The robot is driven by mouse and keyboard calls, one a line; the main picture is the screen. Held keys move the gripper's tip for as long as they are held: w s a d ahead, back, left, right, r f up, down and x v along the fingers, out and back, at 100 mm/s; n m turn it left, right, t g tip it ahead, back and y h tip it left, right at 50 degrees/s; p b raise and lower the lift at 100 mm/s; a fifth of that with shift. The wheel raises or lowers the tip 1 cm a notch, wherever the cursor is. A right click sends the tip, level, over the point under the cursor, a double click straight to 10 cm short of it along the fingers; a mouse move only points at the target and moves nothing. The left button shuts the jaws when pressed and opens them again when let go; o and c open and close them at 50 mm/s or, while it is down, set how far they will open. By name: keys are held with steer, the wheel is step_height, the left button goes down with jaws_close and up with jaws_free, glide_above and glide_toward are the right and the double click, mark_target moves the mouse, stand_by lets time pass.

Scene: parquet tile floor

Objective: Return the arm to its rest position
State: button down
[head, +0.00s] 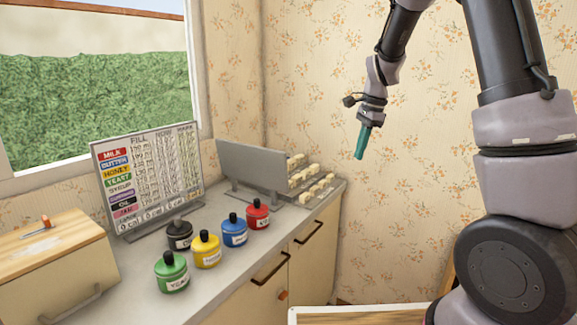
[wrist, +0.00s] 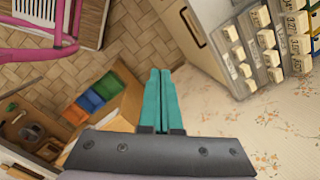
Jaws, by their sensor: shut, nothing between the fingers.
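My gripper (head: 361,143) hangs in the air at the upper right of the head view, in front of the flowered wall and to the right of the counter's end. Its teal fingers point down and are together, with nothing between them. In the wrist view the shut fingers (wrist: 160,85) show at the centre, above the floor. My arm bends up out of the top of the head view and comes down to the gripper. It touches nothing that I can see.
The counter (head: 225,259) holds several labelled jars, such as the green jar (head: 171,273), a label board (head: 150,172), and a rack of cream blocks (head: 312,185). A wooden box (head: 58,255) stands at left. The wrist view shows a pink frame (wrist: 40,55) and coloured bins (wrist: 92,100).

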steer(key=s+d+r+n+t+y, duration=0.1)
steer(key=s+r+n+t, duration=0.15)
steer(key=s+r, duration=0.35)
steer(key=s+d+r+n+t, duration=0.1)
steer(key=s+d+r+n, duration=0.15)
steer(key=s+r, duration=0.45)
steer(key=s+r+n+t, duration=0.1)
steer(key=s+n, duration=0.2)
steer(key=s, duration=0.3)
steer(key=s+r+n+t+h, duration=0.1)
steer(key=s+r+n+t, duration=0.1)
steer(key=s, duration=0.4)
steer(key=shift+d+n, duration=0.2)
steer(key=shift+n, duration=0.3)
steer(key=shift+r, duration=0.1)
stand_by(1.1)
